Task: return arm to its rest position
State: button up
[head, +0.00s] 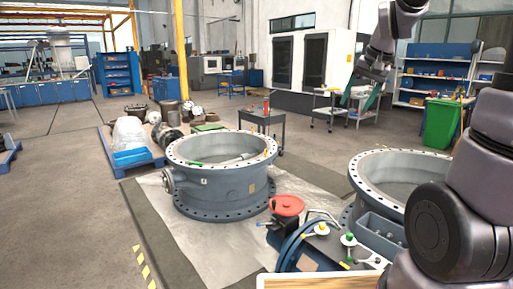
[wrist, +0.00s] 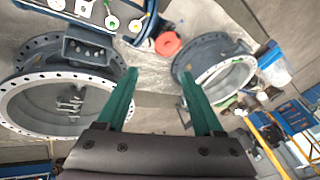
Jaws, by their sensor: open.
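My gripper (head: 358,104) is raised high at the upper right of the head view, on my arm, which rises along the right edge. Its two teal fingers are spread apart with nothing between them. In the wrist view my gripper (wrist: 158,78) is also open and empty, above the floor and the valve bodies. It touches nothing that I can see.
A round flanged valve body (head: 222,182) stands on a pale sheet. A second valve body (head: 375,172) stands at right, partly hidden by my arm. A red handwheel (head: 287,205) is between them. A grey cart (head: 262,121) and green bin (head: 441,122) stand behind. Open floor lies left.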

jog(key=s+a+r+t, duration=0.1)
jog(key=s+a+r, duration=0.1)
jog(key=s, duration=0.7)
jog(key=s+a+r+n+t, duration=0.1)
jog(key=s+a+r, duration=0.1)
jog(key=s, duration=0.8)
jog(key=shift+r, duration=0.1)
